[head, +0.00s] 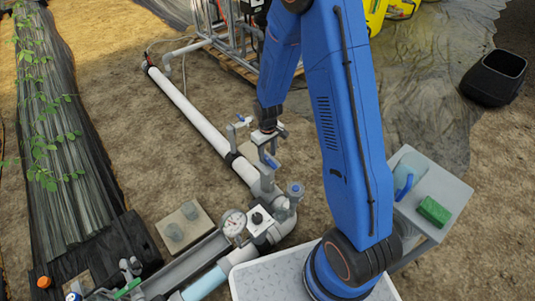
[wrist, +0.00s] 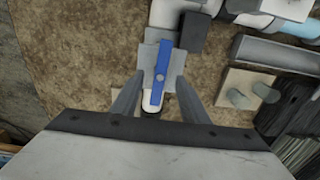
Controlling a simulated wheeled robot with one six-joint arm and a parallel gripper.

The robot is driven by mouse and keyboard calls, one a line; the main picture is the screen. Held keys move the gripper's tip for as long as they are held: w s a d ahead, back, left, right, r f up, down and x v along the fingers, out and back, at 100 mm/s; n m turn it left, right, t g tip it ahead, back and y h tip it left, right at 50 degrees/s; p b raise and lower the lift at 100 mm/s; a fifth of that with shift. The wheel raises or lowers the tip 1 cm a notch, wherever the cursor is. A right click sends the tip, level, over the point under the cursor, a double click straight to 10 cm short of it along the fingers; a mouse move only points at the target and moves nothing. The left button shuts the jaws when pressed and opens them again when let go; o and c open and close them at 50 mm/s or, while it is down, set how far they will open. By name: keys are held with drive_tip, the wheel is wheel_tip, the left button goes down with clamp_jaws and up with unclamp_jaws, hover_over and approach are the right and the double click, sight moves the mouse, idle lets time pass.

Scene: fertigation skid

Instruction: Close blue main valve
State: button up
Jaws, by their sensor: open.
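The blue main valve's lever handle (wrist: 160,72) lies between my gripper's two fingers in the wrist view. It runs lengthwise away from my wrist, roughly in line with the white pipe end below it. My gripper (wrist: 162,80) is open, with a finger on each side of the handle and a visible gap to each. Whether the fingers are at the handle's height is hard to tell. In the head view my gripper (head: 266,146) hangs over the pipe line, and a blue handle part (head: 272,161) shows just under it. The valve body is mostly hidden there.
A long white pipe (head: 195,115) runs to the back left. A pressure gauge (head: 233,223) and grey fittings (head: 290,195) stand nearer. Bare soil lies left of the pipe.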

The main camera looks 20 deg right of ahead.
sight(268, 159)
drive_tip(key=shift+f, duration=0.1)
drive_tip(key=shift+f, duration=2.1)
drive_tip(key=shift+s, duration=0.1)
drive_tip(key=shift+c, duration=0.6)
drive_tip(key=c, duration=0.4)
drive_tip(key=o, duration=0.5)
